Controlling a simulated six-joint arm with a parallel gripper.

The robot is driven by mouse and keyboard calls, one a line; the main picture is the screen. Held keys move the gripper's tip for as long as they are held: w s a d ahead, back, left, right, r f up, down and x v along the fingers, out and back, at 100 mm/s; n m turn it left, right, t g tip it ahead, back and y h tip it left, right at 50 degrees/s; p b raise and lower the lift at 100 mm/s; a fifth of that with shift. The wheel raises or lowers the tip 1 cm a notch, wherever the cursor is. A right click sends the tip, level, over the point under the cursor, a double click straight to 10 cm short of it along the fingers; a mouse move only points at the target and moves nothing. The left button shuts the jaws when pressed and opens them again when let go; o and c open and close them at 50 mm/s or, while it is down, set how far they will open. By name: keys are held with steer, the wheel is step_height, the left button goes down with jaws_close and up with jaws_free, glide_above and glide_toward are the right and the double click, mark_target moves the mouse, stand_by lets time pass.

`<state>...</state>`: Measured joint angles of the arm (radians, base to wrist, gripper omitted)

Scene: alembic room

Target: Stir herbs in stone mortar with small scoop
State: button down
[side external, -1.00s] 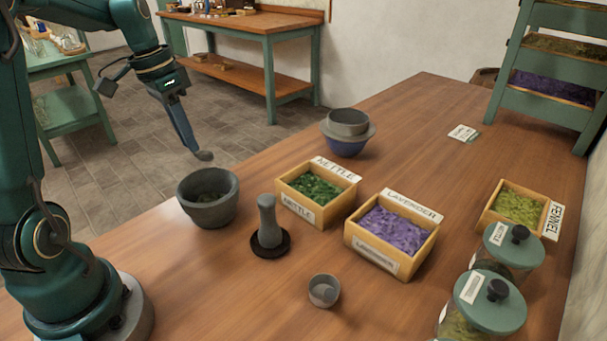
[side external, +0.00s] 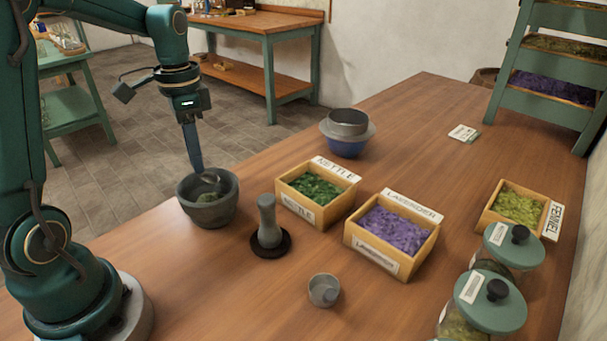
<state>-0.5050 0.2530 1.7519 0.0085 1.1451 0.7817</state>
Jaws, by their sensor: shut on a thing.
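The stone mortar (side external: 215,213) is a dark grey bowl standing upright on the wooden table, with green herbs (side external: 209,196) at its bottom. My gripper (side external: 197,165) points down over the mortar's far rim and is shut on the small scoop (side external: 210,180). The scoop's grey head is inside the mortar opening, above or at the herbs; I cannot tell if it touches them. The gripper's fingers hide most of the scoop's handle.
A grey pestle (side external: 268,225) stands on a dark dish right of the mortar. Beyond are the nettle box (side external: 307,214), lavender box (side external: 375,257), fennel box (side external: 492,222) and a sieve on a blue bowl (side external: 348,143). A small grey cup (side external: 316,297) and lidded jars (side external: 490,310) stand nearer.

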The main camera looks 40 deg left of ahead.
mark_target(200, 176)
steer(key=shift+f, duration=2.85)
steer(key=shift+a, duration=0.1)
